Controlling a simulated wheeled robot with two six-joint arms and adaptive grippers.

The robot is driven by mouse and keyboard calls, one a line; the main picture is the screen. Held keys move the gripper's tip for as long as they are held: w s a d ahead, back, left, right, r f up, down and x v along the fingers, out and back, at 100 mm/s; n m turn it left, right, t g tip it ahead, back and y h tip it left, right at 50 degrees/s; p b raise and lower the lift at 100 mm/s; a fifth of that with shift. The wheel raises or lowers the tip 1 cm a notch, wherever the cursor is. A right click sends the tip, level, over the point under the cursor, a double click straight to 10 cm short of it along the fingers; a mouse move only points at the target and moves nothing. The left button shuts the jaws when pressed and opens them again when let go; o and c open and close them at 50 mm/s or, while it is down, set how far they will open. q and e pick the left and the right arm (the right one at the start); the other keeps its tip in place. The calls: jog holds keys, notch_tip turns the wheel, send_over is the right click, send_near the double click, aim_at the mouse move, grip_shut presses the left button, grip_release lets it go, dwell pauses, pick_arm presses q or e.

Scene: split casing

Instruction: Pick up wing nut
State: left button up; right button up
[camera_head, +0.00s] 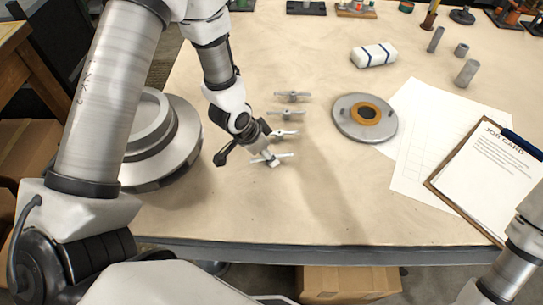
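Several metal wing nuts lie in a column on the beige table, left of the grey disc. The farthest wing nut (292,96), a second wing nut (287,114) and a third wing nut (283,133) lie apart from one another. The nearest wing nut (283,156) is partly covered by my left gripper (266,154), whose tip is right at it. Whether the fingers touch or grip this nut cannot be told. My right arm shows only as a link at the lower right; its gripper is out of view.
A large grey round casing (175,150) stands left of my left gripper. A grey disc with an orange ring (345,125) lies right of the nuts. Paper sheets (425,150) and a clipboard (490,185) are at the right. The table front between is clear.

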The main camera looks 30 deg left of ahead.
pick_arm(q)
jog(key=shift+x, duration=1.25)
jog(key=shift+w+d+f, duration=0.1)
jog(key=shift+w+f, duration=0.1)
jog(key=shift+f, duration=0.05)
jog(key=shift+s+r, duration=0.1)
jog(key=shift+s, duration=0.05)
grip_shut()
pick_arm(e)
jog(key=shift+r, duration=0.25)
